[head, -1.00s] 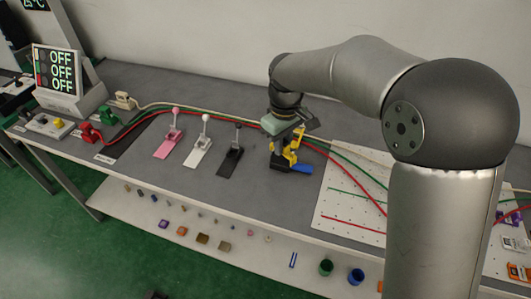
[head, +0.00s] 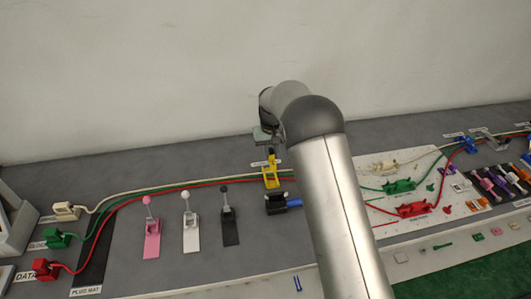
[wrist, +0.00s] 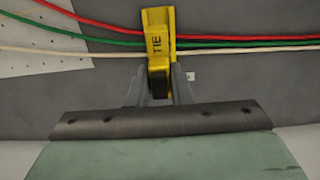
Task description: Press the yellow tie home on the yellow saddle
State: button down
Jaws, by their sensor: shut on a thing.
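In the wrist view the yellow tie (wrist: 156,45), lettered TIE, lies between the two dark fingers of my gripper (wrist: 158,88), which is shut on it. The yellow saddle (head: 270,179) stands on the bench in the head view, just below the fingers (head: 271,156). Tie and saddle overlap, so I cannot tell whether the tie is fully down. White, green and red cables (wrist: 220,42) run crosswise and pass behind or through the yellow parts.
A black fixture with a blue handle (head: 293,203) sits close in front of the saddle. Pink (head: 152,232), white (head: 190,228) and black (head: 229,222) levers stand to the left. A white board (head: 385,228) with connectors lies to the right, partly behind my arm.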

aim_at(271, 159)
jog(key=shift+s+f+b, duration=0.1)
jog(key=shift+f+b, duration=0.9)
jog(key=shift+f, duration=0.55)
jog(key=shift+f, duration=0.1)
jog(key=shift+f+b, duration=0.55)
jog(key=shift+f, duration=0.35)
jog(key=shift+f+b, duration=0.45)
jog(key=shift+b, duration=0.15)
jog(key=shift+f, duration=0.15)
dwell(0.4)
jog(key=shift+f+b, duration=0.4)
jog(key=shift+f, duration=0.05)
